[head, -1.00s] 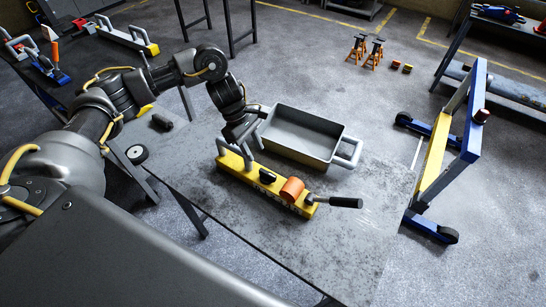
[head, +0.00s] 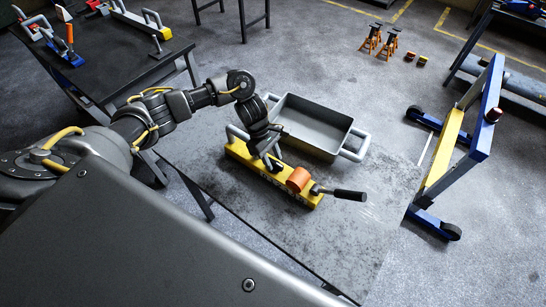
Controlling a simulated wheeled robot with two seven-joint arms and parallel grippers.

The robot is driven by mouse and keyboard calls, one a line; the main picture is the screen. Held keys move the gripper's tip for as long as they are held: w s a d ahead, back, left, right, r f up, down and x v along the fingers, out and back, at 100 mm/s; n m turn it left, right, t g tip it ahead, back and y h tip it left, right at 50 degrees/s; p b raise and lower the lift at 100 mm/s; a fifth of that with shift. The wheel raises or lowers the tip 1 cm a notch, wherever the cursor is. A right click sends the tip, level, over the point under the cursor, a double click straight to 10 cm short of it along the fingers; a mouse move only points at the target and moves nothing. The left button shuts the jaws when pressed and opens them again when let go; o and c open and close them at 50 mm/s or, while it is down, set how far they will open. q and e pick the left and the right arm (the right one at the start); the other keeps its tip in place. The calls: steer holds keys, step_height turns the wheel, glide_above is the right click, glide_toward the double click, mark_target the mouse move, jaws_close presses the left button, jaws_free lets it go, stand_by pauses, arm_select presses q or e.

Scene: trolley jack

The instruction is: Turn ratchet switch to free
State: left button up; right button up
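A yellow bar-shaped tool (head: 240,153) lies on the dark, scuffed table in the middle of the head view. It carries an orange cylinder (head: 299,179) and a lever with a black grip (head: 349,195) that points right. A small black part on its top, possibly the ratchet switch, is largely hidden by my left gripper (head: 272,163). My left gripper points down over the middle of the yellow tool, left of the orange cylinder. Its fingers are too small and dark to tell whether they are open or touching. My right gripper is out of view.
A grey open tray (head: 318,127) with side handles stands just behind the yellow tool. The table's front right part (head: 335,245) is bare. A blue and yellow frame (head: 458,140) stands on the floor at right. Another dark table (head: 110,60) holds tools at upper left.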

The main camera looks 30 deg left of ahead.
arm_select(q)
steer(key=shift+d+f, duration=0.15)
steer(key=shift+f, duration=0.2)
jaws_close()
